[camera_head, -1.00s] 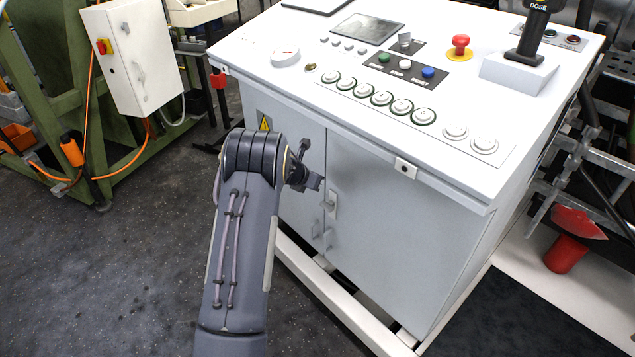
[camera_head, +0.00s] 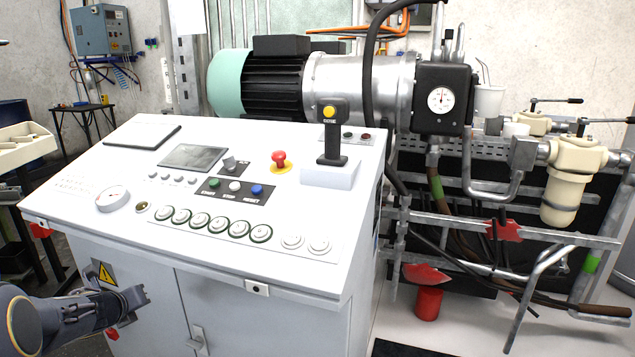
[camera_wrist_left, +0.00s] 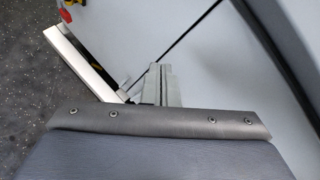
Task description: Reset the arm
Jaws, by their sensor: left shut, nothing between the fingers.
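My left gripper (camera_head: 136,297) is at the lower left of the head view, at the end of my dark grey arm. It is shut and empty, in front of the console's front face below the panel edge. In the left wrist view the shut gripper (camera_wrist_left: 158,86) shows beyond the dark wrist cover, against pale grey panels. My right gripper is not in view.
The white control console (camera_head: 110,240) fills the left and middle, with a joystick (camera_head: 331,140) and a red stop button (camera_head: 279,158). Behind it stand a motor (camera_head: 275,85) and a gauge (camera_head: 440,98). Pipes and a red valve handle (camera_head: 427,273) lie to the right.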

